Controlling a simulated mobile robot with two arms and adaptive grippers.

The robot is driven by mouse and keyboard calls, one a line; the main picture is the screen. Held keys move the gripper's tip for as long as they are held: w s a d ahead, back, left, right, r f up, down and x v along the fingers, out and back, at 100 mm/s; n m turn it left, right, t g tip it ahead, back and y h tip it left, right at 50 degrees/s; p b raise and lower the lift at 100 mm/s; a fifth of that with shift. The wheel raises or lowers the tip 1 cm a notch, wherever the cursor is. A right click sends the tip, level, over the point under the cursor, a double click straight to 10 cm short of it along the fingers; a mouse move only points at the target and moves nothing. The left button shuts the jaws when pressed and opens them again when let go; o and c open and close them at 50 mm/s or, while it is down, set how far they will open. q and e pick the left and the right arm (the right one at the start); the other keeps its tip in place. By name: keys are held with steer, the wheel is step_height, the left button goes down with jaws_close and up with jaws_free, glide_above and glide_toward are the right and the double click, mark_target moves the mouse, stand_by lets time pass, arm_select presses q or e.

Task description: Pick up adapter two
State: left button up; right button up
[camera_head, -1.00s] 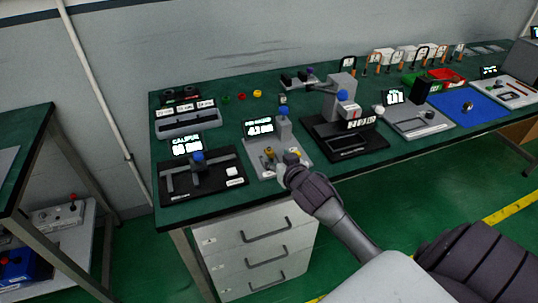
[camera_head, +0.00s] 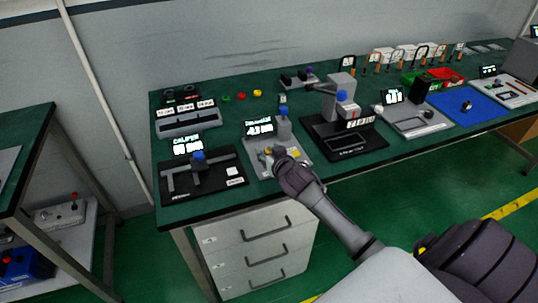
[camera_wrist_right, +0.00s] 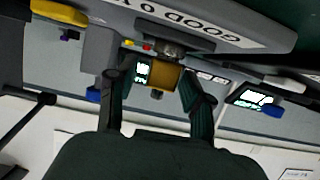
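A brass-coloured adapter (camera_wrist_right: 165,76) shows in the right wrist view, seated against a grey fixture and lying between the fingertips of my right gripper (camera_wrist_right: 155,85). The fingers stand apart, with a visible gap on the adapter's left side; the right finger is very near it, and I cannot tell whether it touches. In the head view my right gripper (camera_head: 279,153) is over the front of the grey gauge station (camera_head: 262,172), and its fingers hide most of the adapter there. My left gripper is not in view.
A caliper station (camera_head: 205,178) stands to the left and a black-based station (camera_head: 345,140) to the right. The gauge's post with a blue top (camera_head: 283,122) rises close behind my gripper. Another small brass piece (camera_head: 467,106) is on the blue mat (camera_head: 485,104).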

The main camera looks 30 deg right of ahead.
jaws_close()
